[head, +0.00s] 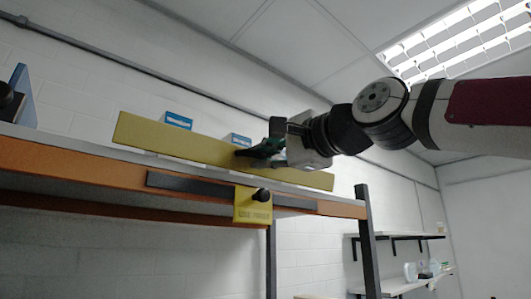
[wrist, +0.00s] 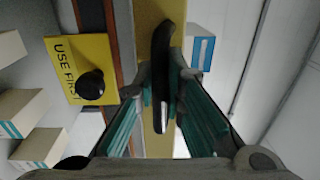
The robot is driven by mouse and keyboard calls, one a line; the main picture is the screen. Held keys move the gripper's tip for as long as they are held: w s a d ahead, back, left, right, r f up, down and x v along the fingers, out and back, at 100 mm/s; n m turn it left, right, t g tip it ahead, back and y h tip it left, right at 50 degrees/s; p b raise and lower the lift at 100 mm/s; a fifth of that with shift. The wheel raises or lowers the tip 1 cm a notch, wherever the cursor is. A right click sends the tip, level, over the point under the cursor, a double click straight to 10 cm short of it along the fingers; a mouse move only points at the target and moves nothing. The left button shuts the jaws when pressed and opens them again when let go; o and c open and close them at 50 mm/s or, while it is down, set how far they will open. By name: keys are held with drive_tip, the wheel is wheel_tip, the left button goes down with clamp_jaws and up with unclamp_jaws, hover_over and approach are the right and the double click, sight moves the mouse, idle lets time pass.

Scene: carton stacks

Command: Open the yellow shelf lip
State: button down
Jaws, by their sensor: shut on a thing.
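The yellow shelf lip (head: 180,142) is a long flat bar along the front of the upper shelf, standing above the orange shelf edge in the head view. In the wrist view the lip (wrist: 150,20) runs up and down the middle. A black handle (wrist: 161,60) sits on its face. My gripper (head: 262,149) is at the lip, right of its middle. In the wrist view my gripper (wrist: 162,88) has its green-padded fingers on both sides of the handle, shut on it. The fingers hide part of the lip.
A yellow "USE FIRST" plate (head: 252,210) with a black knob hangs on the orange shelf edge (head: 80,168) below the lip. Blue-and-white cartons (head: 178,120) stand behind the lip. Pale cartons (wrist: 20,110) show at left in the wrist view. A dark upright (head: 367,240) stands at right.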

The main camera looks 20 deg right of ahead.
drive_tip(key=c, duration=1.6)
unclamp_jaws()
drive_tip(key=shift+c, duration=0.2)
drive_tip(key=v, duration=1.2)
drive_tip(key=shift+f, duration=0.1)
